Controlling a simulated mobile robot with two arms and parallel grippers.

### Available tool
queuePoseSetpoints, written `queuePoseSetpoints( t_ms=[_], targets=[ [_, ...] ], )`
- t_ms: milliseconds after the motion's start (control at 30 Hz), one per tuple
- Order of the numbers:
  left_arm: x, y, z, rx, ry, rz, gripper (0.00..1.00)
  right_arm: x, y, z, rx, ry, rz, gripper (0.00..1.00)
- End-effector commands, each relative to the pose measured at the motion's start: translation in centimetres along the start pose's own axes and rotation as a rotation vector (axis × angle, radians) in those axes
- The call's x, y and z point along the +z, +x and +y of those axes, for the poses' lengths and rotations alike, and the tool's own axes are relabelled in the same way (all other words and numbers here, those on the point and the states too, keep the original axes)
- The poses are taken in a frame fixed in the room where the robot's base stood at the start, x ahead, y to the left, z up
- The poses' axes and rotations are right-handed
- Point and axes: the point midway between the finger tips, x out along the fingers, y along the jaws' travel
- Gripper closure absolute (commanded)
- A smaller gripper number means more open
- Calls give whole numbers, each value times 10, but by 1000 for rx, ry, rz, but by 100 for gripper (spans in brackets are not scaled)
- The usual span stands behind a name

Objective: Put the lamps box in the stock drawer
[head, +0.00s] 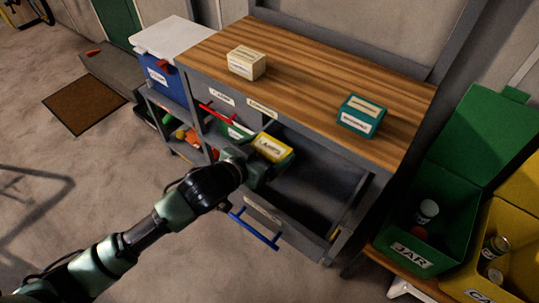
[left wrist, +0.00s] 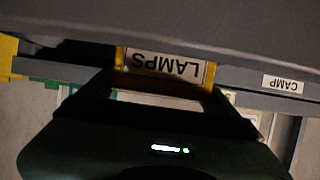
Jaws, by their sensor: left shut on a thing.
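The lamps box (head: 271,147) is yellow with a white LAMPS label. My left gripper (head: 266,167) is shut on it and holds it at the left side of the open lower drawer (head: 292,226), by the workbench front. In the left wrist view the lamps box (left wrist: 168,66) sits between the fingers (left wrist: 165,82), its label upside down. The drawer has a blue handle (head: 254,229) and a front label too small to read. Its visible inside is mostly dark and bare. I cannot tell whether the box touches the drawer. My right gripper is out of view.
A cream box (head: 246,64) and a teal box (head: 360,117) stand on the wooden worktop (head: 310,75). A red-handled drawer (head: 222,121) with things in it is left of my gripper. A green bin (head: 417,245) and yellow bin (head: 506,270) stand at the right.

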Motion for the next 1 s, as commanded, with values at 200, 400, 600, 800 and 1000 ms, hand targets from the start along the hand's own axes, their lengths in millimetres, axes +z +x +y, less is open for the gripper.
queuePoseSetpoints(
  t_ms=[200,400,600,800,1000],
  targets=[
    [23,10,1,1,-2,1,55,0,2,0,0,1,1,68],
    [22,10,1,1,-1,2,55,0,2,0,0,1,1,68],
    [27,12,0,0,-1,1,55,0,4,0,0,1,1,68],
    [33,14,0,0,-1,0,55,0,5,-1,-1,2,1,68],
    [36,14,0,0,-1,-3,0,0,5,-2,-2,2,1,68]
  ],
)
